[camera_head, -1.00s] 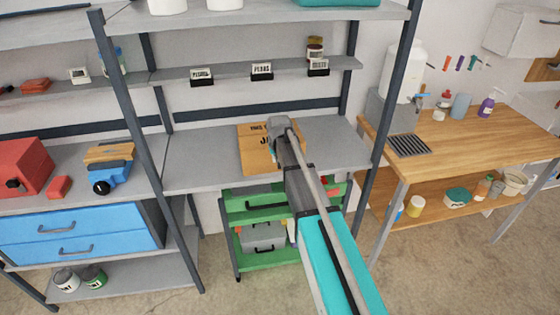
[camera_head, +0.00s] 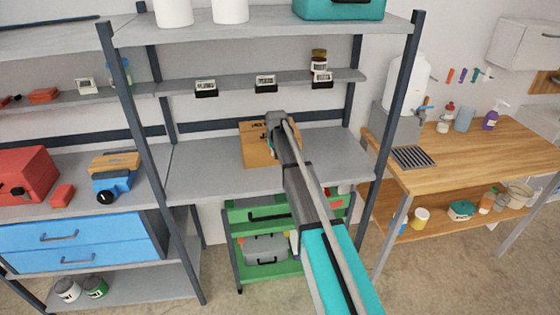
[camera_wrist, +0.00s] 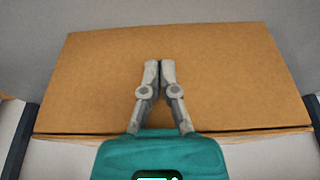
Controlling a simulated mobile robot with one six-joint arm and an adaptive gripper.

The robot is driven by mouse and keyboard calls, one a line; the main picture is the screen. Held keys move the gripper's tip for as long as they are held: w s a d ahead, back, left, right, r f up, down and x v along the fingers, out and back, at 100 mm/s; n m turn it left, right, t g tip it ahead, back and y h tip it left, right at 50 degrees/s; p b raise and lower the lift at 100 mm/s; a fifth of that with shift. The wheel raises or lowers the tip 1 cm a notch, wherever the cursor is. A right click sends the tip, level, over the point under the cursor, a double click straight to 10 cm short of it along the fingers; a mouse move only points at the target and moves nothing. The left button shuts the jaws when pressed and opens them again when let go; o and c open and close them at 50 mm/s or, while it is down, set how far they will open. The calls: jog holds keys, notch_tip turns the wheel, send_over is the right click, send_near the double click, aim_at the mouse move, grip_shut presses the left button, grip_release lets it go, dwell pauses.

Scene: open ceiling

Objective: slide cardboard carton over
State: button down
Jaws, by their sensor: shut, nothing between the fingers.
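The cardboard carton (camera_head: 254,151), brown with dark printing, lies on the grey middle shelf (camera_head: 205,170) of the rack, towards the back. My arm covers its right part in the head view. In the wrist view the carton (camera_wrist: 230,80) fills most of the picture, with its broad brown face below my gripper. My gripper (camera_wrist: 159,66) is shut and empty, with both fingertips together over the carton's face. I cannot tell whether the tips touch it. In the head view my own arm hides the fingertips.
Rack posts (camera_head: 400,90) flank the middle shelf. The shelf is clear left and right of the carton.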

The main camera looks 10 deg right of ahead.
jog(key=w, duration=0.8)
jog(key=shift+w, duration=0.15)
jog(key=shift+s, duration=2)
jog(key=shift+p+v, duration=0.8)
jog(key=shift+v, duration=0.1)
jog(key=p+v, duration=0.8)
jog(key=shift+r, duration=0.1)
jog(key=shift+s, duration=0.15)
